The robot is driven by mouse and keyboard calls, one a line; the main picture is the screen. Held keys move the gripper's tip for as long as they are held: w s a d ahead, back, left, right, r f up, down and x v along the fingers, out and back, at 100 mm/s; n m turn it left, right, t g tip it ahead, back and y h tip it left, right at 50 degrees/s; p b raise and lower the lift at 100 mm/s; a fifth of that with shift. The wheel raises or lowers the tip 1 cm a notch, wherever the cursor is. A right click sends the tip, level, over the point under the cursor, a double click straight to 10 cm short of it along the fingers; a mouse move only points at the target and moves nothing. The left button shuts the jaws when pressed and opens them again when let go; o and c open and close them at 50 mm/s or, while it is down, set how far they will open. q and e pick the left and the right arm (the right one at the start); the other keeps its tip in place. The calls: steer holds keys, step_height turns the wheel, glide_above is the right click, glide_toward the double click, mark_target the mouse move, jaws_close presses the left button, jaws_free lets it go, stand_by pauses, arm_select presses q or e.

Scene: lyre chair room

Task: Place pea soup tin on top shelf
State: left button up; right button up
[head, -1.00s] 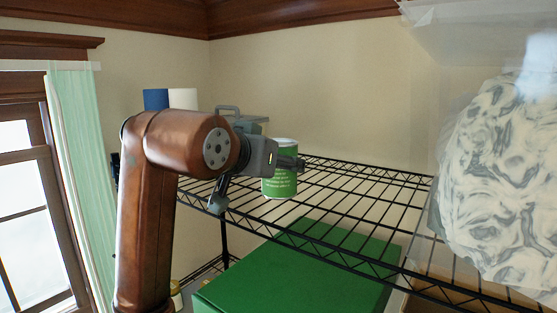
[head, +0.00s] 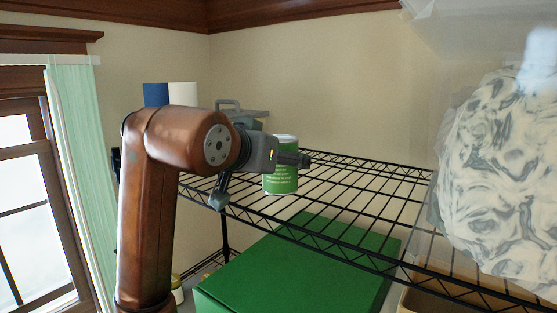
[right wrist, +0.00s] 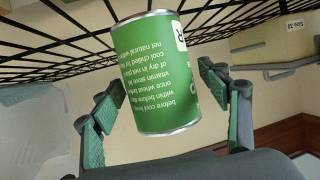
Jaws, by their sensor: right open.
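The green pea soup tin (head: 283,180) with white printing stands upright on the black wire shelf (head: 365,195), near its left end. My right gripper (head: 261,178) is at the tin, with one finger reaching past it in the head view and partly covering it. In the right wrist view the tin (right wrist: 155,75) sits between the two spread fingers of my right gripper (right wrist: 158,88), with a gap on each side. That view is upside down, so the shelf wires (right wrist: 50,42) show at the top. My left gripper is not in view.
A green box (head: 300,270) is below the wire shelf. A blue and a white roll (head: 183,96) and a grey handled object (head: 235,110) are behind my arm. A marbled, plastic-wrapped shape (head: 505,175) stands at the right. Most of the shelf right of the tin is bare.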

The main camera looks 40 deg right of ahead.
steer(key=shift+s+a+r, duration=0.15)
steer(key=shift+a+r, duration=0.05)
steer(key=shift+a, duration=0.1)
steer(key=b+v, duration=0.4)
steer(key=v, duration=0.7)
steer(key=shift+a, duration=0.15)
steer(key=shift+s, duration=0.1)
